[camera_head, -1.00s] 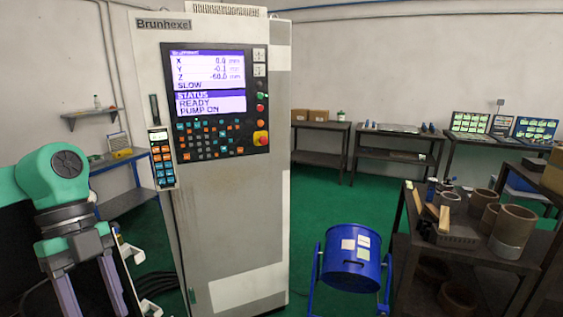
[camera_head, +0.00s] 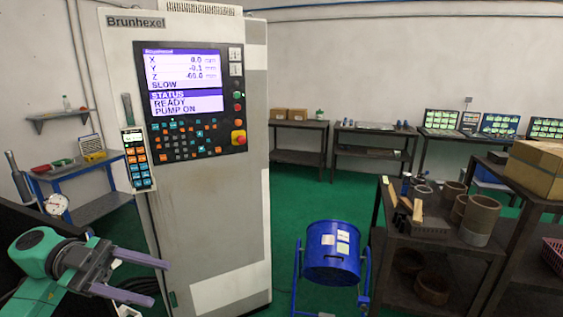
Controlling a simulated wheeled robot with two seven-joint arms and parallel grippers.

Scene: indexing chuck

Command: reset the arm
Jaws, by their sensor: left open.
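My left arm, green and grey, comes in at the lower left. Its gripper (camera_head: 143,279) has two purple fingers, spread apart and pointing right, with nothing between them. It hangs in front of the lower left part of the machine cabinet (camera_head: 215,215). The cabinet is marked Brunhexel and carries a control panel (camera_head: 190,103). Its screen (camera_head: 183,82) reads X 0.0, Y -0.1, Z about -60.0, STATUS READY, PUMP ON. A handheld pendant (camera_head: 137,158) with orange and blue buttons hangs on the cabinet's left side. My right gripper is not in view.
A blue drum (camera_head: 332,252) on a stand is right of the cabinet. A dark table (camera_head: 440,248) with brown rings and a cardboard box (camera_head: 538,168) are at the right. Benches line the back wall. A dial gauge (camera_head: 57,203) stands behind my left arm. Green floor is clear between cabinet and benches.

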